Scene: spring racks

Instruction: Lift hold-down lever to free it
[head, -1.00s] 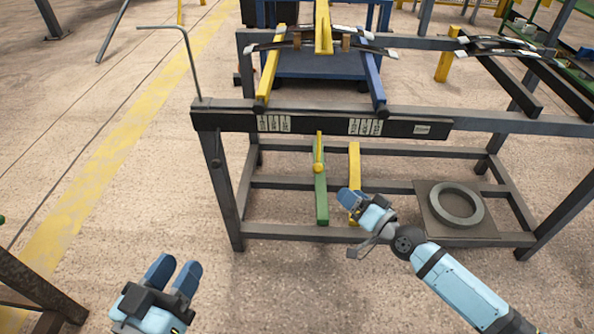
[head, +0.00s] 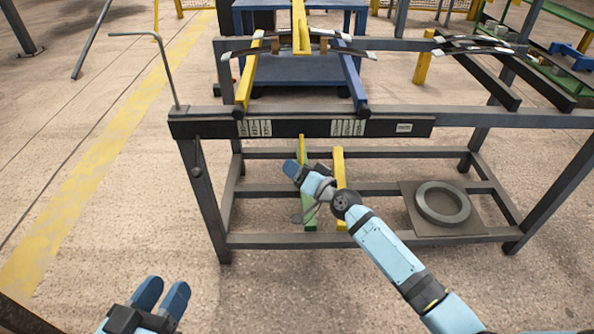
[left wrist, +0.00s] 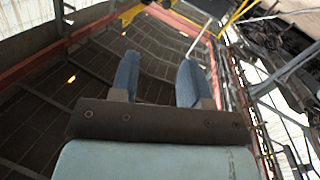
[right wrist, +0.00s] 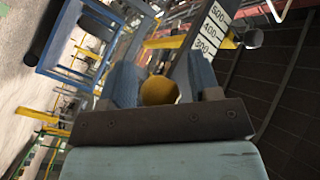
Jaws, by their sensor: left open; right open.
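A lever with a yellow upper bar (head: 302,147) and a green lower part (head: 309,224) hangs below the front beam of the rack. My right gripper (head: 291,169) is in front of it in the head view and hides its middle. In the right wrist view the lever's round yellow knob (right wrist: 159,91) shows between the two open blue fingers; I cannot tell whether they touch it. My left gripper (head: 164,290) is open and empty, low at the left, over the floor and away from the rack.
The dark front beam (head: 205,129) with scale labels crosses above my right gripper. A yellow upright bar (head: 341,185) stands just right of the lever. A ring (head: 443,203) lies on a plate at the lower right. Curved leaf springs (head: 355,52) rest on top.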

